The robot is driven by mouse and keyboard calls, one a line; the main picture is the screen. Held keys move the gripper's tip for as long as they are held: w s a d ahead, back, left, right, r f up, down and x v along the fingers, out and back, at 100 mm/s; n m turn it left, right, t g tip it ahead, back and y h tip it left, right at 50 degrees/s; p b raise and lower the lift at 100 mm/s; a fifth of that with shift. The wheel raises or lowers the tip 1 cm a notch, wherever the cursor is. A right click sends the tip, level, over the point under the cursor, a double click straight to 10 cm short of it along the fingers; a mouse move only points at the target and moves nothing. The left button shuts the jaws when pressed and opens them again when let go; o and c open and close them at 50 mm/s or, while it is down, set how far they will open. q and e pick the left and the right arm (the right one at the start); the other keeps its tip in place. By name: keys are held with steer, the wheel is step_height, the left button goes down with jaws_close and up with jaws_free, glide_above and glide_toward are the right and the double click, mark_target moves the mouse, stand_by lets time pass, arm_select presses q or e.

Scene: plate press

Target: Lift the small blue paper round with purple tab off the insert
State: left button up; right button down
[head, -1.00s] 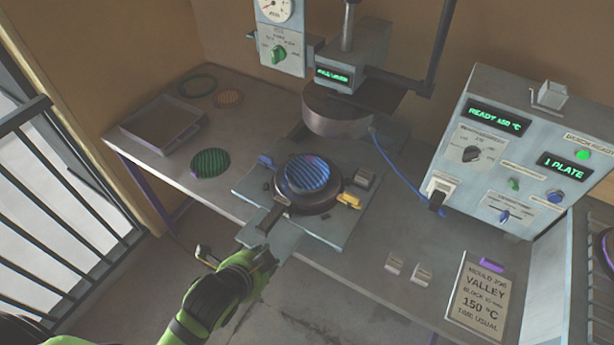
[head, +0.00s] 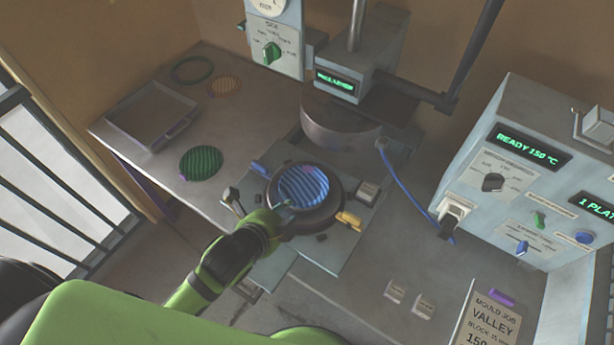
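The small blue striped paper round (head: 303,184) lies on the round dark insert (head: 328,214) at the middle of the press plate in the head view. I cannot clearly make out its purple tab. My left gripper (head: 260,203) is at the near left side of the insert. Its fingers are spread apart and nothing shows between them. One finger is close to the near left edge of the blue round; I cannot tell whether it touches. My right gripper is not in view.
The press head (head: 340,120) hangs just behind the insert. A yellow clip (head: 348,220) and a blue clip (head: 259,168) flank it. A green round (head: 201,163) and a grey tray (head: 190,118) lie to the left. The control box (head: 510,175) stands at right with a blue cable.

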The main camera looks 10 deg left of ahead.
mark_target(292, 213)
arm_select(q)
steer(key=shift+w+d+f+p, duration=0.1)
steer(key=shift+w+f+p, duration=0.3)
steer(key=shift+w+f, duration=0.3)
steer(key=shift+f, duration=0.05)
steer(key=p+x, duration=0.1)
steer(key=x, duration=0.2)
steer(key=shift+w+f, duration=0.4)
steer(key=shift+f, duration=0.1)
steer(key=shift+s, duration=0.15)
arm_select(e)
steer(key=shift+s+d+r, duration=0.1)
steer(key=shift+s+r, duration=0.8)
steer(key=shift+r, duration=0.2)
arm_select(q)
steer(key=shift+f, duration=0.1)
steer(key=c, duration=0.5)
jaws_close()
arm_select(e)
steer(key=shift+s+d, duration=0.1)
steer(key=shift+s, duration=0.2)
